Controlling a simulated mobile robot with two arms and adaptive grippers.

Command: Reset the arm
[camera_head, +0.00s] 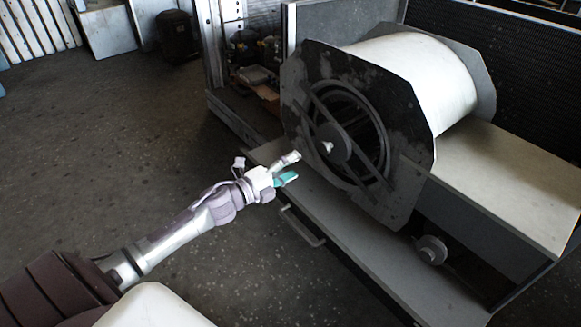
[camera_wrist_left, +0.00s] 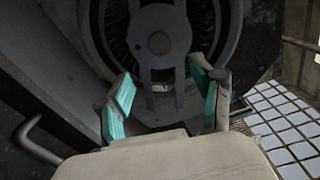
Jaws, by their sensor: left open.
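My left gripper (camera_head: 291,168) reaches in from the lower left in the head view, in front of the blower housing (camera_head: 408,187). Its fingers with green pads are apart and empty, which also shows in the left wrist view (camera_wrist_left: 160,98). The housing has a dark octagonal plate with a round opening, a crossbar and a hub (camera_head: 333,143). In the wrist view the hub (camera_wrist_left: 159,42) and crossbar lie beyond the fingertips, with a gap seeming to remain. My right gripper is in neither view.
The housing stands on a light cabinet (camera_head: 515,190) with a lower ledge and a metal handle (camera_head: 302,226). A round knob (camera_head: 431,250) sits low at the right. Shelving with parts (camera_head: 255,75) stands behind. The floor (camera_head: 110,130) at the left is clear.

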